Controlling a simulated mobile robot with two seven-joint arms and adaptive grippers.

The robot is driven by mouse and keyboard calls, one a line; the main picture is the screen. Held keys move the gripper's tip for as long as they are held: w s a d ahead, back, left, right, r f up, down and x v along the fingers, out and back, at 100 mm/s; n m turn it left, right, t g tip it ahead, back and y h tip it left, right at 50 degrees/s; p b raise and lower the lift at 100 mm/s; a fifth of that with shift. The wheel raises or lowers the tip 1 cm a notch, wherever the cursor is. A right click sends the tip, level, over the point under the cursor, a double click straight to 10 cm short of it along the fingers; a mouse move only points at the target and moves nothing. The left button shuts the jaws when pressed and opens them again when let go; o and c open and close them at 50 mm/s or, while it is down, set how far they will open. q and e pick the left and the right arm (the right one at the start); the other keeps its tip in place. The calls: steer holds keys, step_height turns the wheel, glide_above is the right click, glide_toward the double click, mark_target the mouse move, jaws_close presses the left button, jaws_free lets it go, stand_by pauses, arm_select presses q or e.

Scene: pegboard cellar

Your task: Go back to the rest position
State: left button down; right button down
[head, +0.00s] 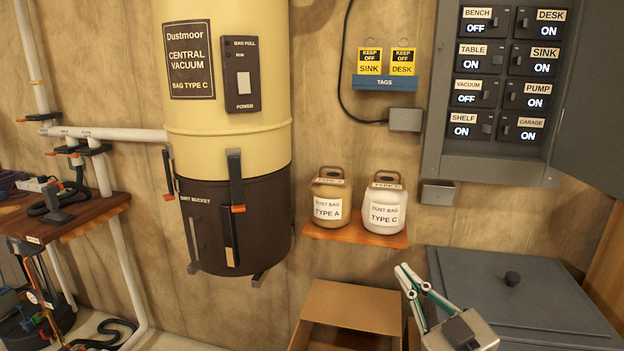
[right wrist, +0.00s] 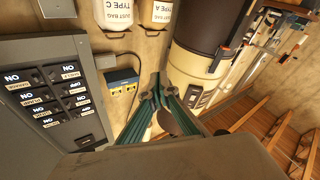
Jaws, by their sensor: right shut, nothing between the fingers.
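My right gripper (head: 404,270) is in the lower right of the head view, in front of the grey lidded bin, with its fingers pointing up and to the left. It is shut and empty. In the right wrist view its green-linked fingers (right wrist: 157,92) meet at the tips with nothing between them. Behind them that view shows the wall, turned about, with the vacuum and the breaker panel. My left gripper is not in view.
The Dustmoor vacuum (head: 228,75) hangs on the wall. Two dust bag canisters, type A (head: 328,206) and type C (head: 384,214), stand on a small shelf (head: 340,233). An open cardboard box (head: 350,307) and a grey bin (head: 500,285) stand below. The breaker panel (head: 432,150) is open at right.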

steer(key=s+d+f+g+h, duration=0.3)
steer(key=s+f, duration=0.2)
steer(key=f, duration=0.6)
steer(key=s+d+f+g+h, duration=0.2)
steer(key=s+d+f+g, duration=0.15)
steer(key=f, duration=0.65)
steer(key=s+d+f+m+g+h, duration=0.1)
steer(key=s+d+f+g+h, duration=0.25)
steer(key=s+d, duration=0.35)
steer(key=s+d+f+g+h, duration=0.3)
steer(key=s+d+f, duration=0.25)
steer(key=s, duration=0.35)
steer(key=w+a+f+m+t+y, duration=0.2)
steer(key=a+f+y, duration=0.5)
steer(key=a+f, duration=0.5)
steer(key=a+m+t, duration=0.1)
steer(key=a+t, duration=0.1)
steer(key=a, duration=0.2)
steer(key=shift+a+f, duration=0.15)
steer(key=shift+f, duration=0.1)
